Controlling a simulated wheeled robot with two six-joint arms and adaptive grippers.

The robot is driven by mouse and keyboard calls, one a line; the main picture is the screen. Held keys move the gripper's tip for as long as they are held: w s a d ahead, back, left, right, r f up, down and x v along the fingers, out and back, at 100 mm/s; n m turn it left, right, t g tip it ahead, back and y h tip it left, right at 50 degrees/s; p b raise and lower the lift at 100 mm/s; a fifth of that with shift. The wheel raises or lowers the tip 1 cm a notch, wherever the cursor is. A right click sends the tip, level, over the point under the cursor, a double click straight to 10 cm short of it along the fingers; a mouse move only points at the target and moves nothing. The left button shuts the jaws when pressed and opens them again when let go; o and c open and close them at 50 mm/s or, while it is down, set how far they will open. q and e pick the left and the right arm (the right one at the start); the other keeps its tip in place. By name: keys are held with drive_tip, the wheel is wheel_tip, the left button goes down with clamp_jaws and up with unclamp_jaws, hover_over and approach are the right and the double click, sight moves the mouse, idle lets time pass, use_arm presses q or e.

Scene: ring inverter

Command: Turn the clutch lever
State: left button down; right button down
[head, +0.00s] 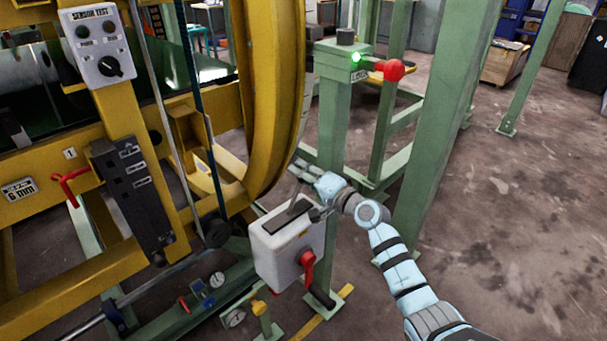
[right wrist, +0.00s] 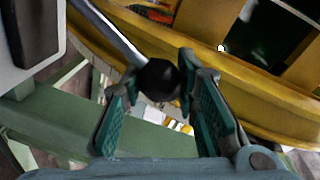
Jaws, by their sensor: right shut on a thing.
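A thin metal lever (head: 294,206) rises from the dark slot on top of a white control box (head: 281,252). In the right wrist view its shaft (right wrist: 118,35) comes from the upper left and ends in a black ball knob (right wrist: 158,79). My right gripper (head: 305,184) is at the upper end of this lever, above the box. In the right wrist view its teal-padded fingers (right wrist: 160,103) stand on either side of the knob and are shut on it. In the head view the knob is hard to make out. My left gripper is not in view.
A red handle (head: 307,268) is on the box's side. A large yellow ring (head: 276,90) and frame stand left and behind. A green post (head: 333,125) with a red knob (head: 393,70) and a lit green lamp (head: 355,57) stands behind. Open floor (head: 510,230) lies right.

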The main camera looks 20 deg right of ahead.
drive_tip(key=c, duration=1.2)
unclamp_jaws()
drive_tip(key=shift+c, duration=0.2)
drive_tip(key=shift+s+d, duration=0.1)
drive_tip(key=shift+s, duration=0.1)
drive_tip(key=v, duration=1.1)
drive_tip(key=shift+s, duration=0.3)
